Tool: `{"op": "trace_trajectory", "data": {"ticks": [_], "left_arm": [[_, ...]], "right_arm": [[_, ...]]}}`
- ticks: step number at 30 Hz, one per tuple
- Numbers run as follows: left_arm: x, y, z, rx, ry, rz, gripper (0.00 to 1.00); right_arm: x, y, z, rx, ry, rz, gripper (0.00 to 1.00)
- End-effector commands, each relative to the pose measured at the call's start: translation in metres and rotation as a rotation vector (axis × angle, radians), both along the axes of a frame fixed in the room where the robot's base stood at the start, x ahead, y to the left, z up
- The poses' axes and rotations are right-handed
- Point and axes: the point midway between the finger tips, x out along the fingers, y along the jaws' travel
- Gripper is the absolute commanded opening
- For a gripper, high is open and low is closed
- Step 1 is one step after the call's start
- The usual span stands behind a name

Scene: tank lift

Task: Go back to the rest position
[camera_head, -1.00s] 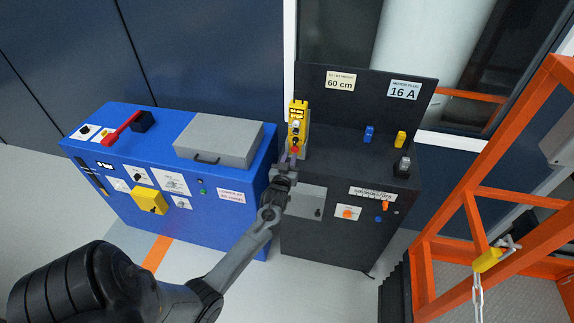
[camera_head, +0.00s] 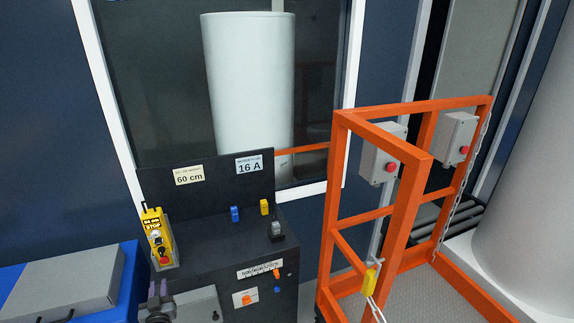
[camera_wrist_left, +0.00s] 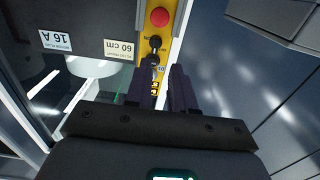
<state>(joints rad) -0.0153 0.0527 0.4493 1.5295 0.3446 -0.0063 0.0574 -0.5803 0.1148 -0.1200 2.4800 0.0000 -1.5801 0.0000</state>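My left gripper (camera_head: 157,288) shows at the bottom left of the head view, in front of the black cabinet. In the left wrist view its two dark fingers (camera_wrist_left: 161,80) are apart, with a narrow gap and nothing seen held between them. Just beyond the fingertips is the yellow control box (camera_wrist_left: 168,22) with a red button and a black knob. In the head view this yellow box (camera_head: 153,228) stands upright at the left end of the black cabinet's top, above and apart from the gripper. My right gripper is in neither view.
The black cabinet (camera_head: 210,256) carries small blue, yellow and grey parts. A blue cabinet (camera_head: 128,285) with a grey lidded box (camera_head: 62,284) stands left. An orange railed platform (camera_head: 340,190) with grey button boxes and a chain stands right. A white tank (camera_head: 250,90) is behind the window.

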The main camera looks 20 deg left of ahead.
Motion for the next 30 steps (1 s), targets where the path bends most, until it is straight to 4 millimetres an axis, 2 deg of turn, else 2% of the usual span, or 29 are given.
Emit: {"op": "trace_trajectory", "data": {"ticks": [2,4,5,7,11,12,14,15,18,21,25,28,30], "left_arm": [[-0.015,-0.003,-0.02,0.002,0.047,-0.008,0.23],[-0.026,-0.016,-0.033,0.016,0.085,-0.042,0.23],[-0.03,-0.024,-0.035,0.025,0.094,-0.064,0.23],[-0.036,-0.056,-0.036,0.033,0.124,-0.144,0.23],[-0.046,-0.139,-0.044,-0.05,0.262,-0.331,0.23],[-0.052,-0.167,-0.047,-0.085,0.319,-0.387,0.23],[-0.064,-0.209,-0.049,-0.138,0.408,-0.47,0.23],[-0.074,-0.236,-0.049,-0.174,0.473,-0.524,0.23],[-0.105,-0.3,-0.043,-0.252,0.64,-0.649,0.23],[-0.136,-0.343,-0.031,-0.3,0.792,-0.743,0.23],[-0.166,-0.373,-0.012,-0.327,0.948,-0.814,0.23],[-0.19,-0.38,-0.004,-0.341,1.069,-0.829,0.23],[-0.207,-0.378,-0.008,-0.355,1.17,-0.82,0.23]], "right_arm": [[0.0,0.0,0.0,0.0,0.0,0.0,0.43],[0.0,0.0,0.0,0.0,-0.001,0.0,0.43],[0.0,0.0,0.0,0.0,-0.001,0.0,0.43],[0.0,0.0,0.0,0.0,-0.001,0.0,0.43],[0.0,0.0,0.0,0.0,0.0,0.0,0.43],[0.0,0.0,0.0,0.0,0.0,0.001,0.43],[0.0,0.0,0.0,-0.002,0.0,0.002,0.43],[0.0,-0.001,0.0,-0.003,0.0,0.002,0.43],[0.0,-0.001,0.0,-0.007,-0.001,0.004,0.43],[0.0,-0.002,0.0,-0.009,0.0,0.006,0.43],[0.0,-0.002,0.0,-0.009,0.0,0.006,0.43],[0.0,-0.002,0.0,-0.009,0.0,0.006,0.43],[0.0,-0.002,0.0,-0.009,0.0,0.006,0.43]]}}
